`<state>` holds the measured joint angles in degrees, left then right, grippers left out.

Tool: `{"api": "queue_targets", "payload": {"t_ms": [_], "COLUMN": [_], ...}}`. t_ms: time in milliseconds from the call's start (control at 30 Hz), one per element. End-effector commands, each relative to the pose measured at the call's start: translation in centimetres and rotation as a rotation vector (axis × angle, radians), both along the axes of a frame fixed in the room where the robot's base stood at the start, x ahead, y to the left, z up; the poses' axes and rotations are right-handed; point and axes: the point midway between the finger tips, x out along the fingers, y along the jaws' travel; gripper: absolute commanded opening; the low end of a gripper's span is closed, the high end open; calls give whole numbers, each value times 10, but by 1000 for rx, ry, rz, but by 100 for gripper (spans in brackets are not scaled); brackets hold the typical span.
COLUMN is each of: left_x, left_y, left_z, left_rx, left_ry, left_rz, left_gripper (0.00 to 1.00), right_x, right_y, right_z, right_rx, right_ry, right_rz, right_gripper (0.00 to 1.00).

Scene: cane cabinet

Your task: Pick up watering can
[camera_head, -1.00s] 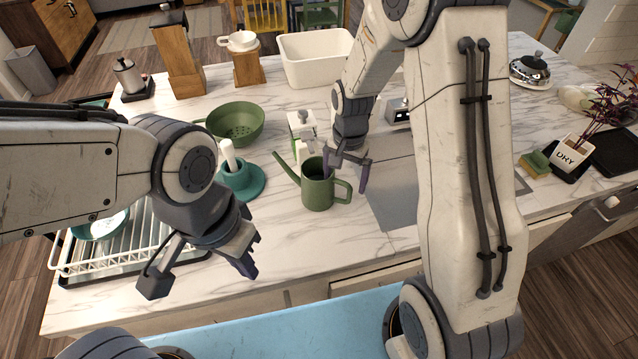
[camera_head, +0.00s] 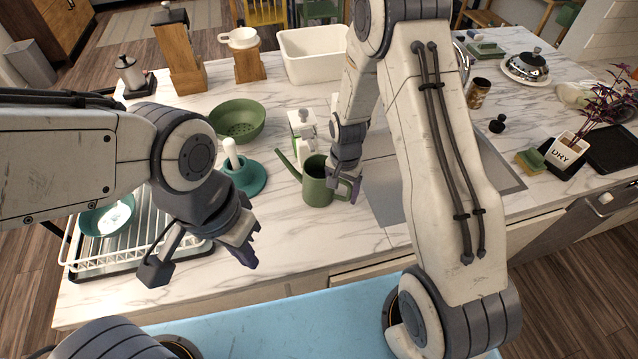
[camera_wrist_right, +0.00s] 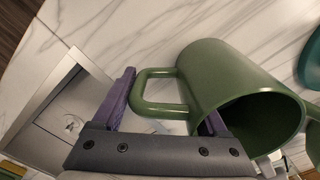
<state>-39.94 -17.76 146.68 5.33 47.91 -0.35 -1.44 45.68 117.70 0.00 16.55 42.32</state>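The green watering can (camera_head: 316,188) stands upright on the marble counter, with its spout to the left and its handle to the right. My right gripper (camera_head: 343,187) is at the handle side of the can. In the right wrist view, my right gripper (camera_wrist_right: 165,110) is open with the can's handle (camera_wrist_right: 158,92) between its purple fingers. The left finger is apart from the handle; the other is partly hidden against the can's body, so contact is unclear. My left gripper (camera_head: 248,252) hangs empty over the counter's front; its finger gap is unclear.
A teal stand with a white handle (camera_head: 243,175) and a green colander (camera_head: 238,120) are left of the can. A white-green bottle (camera_head: 302,130) stands behind it. The sink (camera_head: 385,200) lies right; a dish rack (camera_head: 125,235) stands at left.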

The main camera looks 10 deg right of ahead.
Motion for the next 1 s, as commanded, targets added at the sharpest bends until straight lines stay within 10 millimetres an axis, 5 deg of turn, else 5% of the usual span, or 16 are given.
{"api": "queue_targets", "payload": {"t_ms": [33,167,667,1000], "left_x": [0,0,0,0], "left_y": [0,0,0,0], "left_z": [0,0,-2,-14], "left_rx": [0,0,0,0], "left_ry": [0,0,0,0], "left_rz": [0,0,1,2], "left_gripper": [0,0,0,0], "right_x": [0,0,0,2], "right_y": [0,0,0,0], "right_z": [0,0,4,27], "right_rx": [0,0,0,0], "right_ry": [1,1,-1,-6], "right_rz": [0,0,0,0], "right_gripper": [50,1,0,0]}}
